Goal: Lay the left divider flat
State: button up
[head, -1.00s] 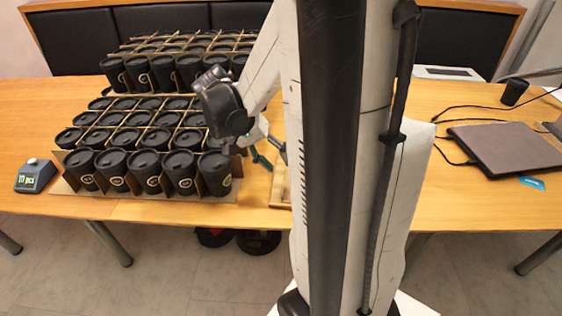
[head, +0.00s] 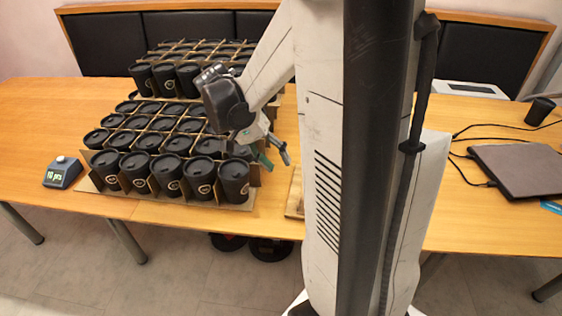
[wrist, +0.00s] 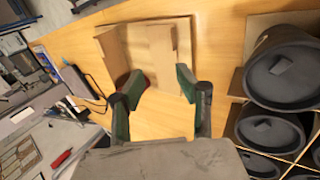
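My gripper (head: 275,159) is open and empty, with green finger pads. It hangs over the table just right of the front row of cups. In the wrist view, the gripper (wrist: 160,80) has its fingertips apart, in front of a cardboard piece (wrist: 150,45) with raised side panels. That piece lies on the wooden table, and my fingers partly cover its near side. In the head view, thin cardboard dividers (head: 142,183) stand between the black cups (head: 168,170). I cannot tell which one is the left divider.
A small counter (head: 62,172) reading "pcs" is at the table's left. A laptop (head: 518,168) lies at right. My column hides the table's middle.

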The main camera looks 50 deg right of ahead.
jog(key=shift+w+a+r+p, duration=0.25)
jog(key=shift+w+a+r, duration=0.1)
jog(key=shift+w+r, duration=0.2)
jog(key=shift+w+a+r+p, duration=0.3)
jog(key=shift+w+r, duration=0.15)
jog(key=shift+w, duration=0.1)
jog(key=v, duration=1.2)
dwell(0.4)
